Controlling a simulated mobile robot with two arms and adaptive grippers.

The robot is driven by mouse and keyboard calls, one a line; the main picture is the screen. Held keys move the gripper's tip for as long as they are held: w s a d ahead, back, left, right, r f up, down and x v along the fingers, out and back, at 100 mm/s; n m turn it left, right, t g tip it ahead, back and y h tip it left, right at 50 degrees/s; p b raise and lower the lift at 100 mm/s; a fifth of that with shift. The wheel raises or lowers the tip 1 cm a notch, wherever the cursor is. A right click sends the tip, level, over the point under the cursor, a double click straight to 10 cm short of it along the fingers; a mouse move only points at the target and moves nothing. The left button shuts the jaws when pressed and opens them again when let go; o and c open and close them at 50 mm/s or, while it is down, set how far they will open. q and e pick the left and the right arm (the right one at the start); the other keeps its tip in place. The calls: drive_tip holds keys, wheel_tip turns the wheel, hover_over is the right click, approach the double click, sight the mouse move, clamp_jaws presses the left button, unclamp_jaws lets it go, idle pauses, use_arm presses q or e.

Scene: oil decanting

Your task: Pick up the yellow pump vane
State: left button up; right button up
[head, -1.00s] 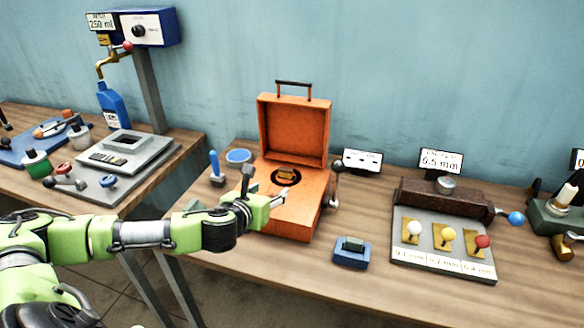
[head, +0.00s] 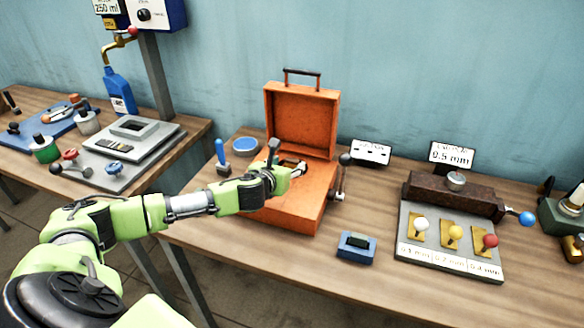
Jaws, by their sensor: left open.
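An orange case (head: 287,211) stands open on the table with its lid (head: 302,118) raised. A dark round opening in its top is mostly covered by my left gripper (head: 287,161). A small tan-yellow piece (head: 291,162) shows there between the fingers; it may be the yellow pump vane, but most of it is hidden. My left gripper is open above the opening, its fingers spread to either side. I cannot tell whether it touches the piece. My right gripper is not in view.
Right of the case stand a blue block (head: 356,247) and a grey plate (head: 411,263) with white, yellow and red knobs. A second table is farther left.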

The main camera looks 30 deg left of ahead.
sight(291, 162)
use_arm(q)
drive_tip(key=shift+p+x, duration=0.35)
drive_tip(key=shift+x, duration=2)
drive_tip(key=shift+d+r, duration=0.1)
drive_tip(key=shift+r, duration=0.05)
drive_tip(key=c, duration=1.3)
